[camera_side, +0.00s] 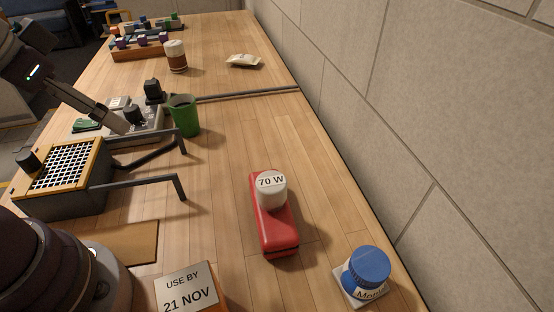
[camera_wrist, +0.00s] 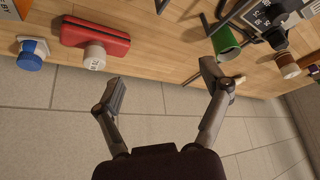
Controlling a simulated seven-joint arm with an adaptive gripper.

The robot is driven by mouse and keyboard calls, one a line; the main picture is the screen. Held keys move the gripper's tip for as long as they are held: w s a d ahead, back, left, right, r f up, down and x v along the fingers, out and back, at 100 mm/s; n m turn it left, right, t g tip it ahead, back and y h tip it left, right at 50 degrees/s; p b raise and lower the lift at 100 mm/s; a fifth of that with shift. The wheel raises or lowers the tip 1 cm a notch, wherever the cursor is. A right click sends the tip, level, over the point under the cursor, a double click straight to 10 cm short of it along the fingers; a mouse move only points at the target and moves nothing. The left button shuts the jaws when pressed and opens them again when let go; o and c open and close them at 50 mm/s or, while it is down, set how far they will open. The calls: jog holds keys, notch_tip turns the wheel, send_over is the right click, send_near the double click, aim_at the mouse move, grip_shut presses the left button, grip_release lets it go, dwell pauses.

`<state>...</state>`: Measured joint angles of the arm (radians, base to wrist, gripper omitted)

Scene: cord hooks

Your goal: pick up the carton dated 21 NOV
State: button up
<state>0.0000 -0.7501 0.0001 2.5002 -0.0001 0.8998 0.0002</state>
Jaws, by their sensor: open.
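The carton (camera_side: 187,288) dated 21 NOV stands at the bottom edge of the side view, with its white "USE BY 21 NOV" label facing the camera. Its lower part is cut off by the frame. In the wrist view, an orange and white piece is cut off at the top left corner; I cannot tell if it is this carton. My gripper (camera_wrist: 164,86) is open and empty, its two fingers spread wide apart. In the side view its finger shows at the left, near the grey device and well beyond the carton.
A red block (camera_side: 278,238) touches a white "70 W" cylinder (camera_side: 271,190). A blue-lidded jar (camera_side: 368,268) stands near the wall. A green cup (camera_side: 185,116), a grid-topped box (camera_side: 62,172) with dark hooks and a brown-white cup (camera_side: 176,57) stand farther back. Bare wood lies right of the hooks.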

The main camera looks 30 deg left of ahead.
jog(key=o, duration=0.4)
jog(key=m+g, duration=0.5)
jog(key=m, duration=1.8)
send_over(186, 291)
notch_tip(186, 291, down, 3)
jog(key=shift+a+r, duration=0.1)
jog(key=shift+a, duration=0.05)
jog(key=shift+s+d+f+m+g, duration=0.2)
jog(key=shift+f+m, duration=0.25)
jog(key=shift+f, duration=0.15)
jog(key=shift+s+d+f+m+g, duration=0.1)
jog(key=shift+s+f+m+g, duration=0.1)
jog(key=shift+f+m, duration=0.35)
jog(key=f, duration=0.8)
jog(key=shift+w+a+f, duration=0.1)
jog(key=shift+w+a, duration=0.1)
jog(key=shift+w, duration=0.2)
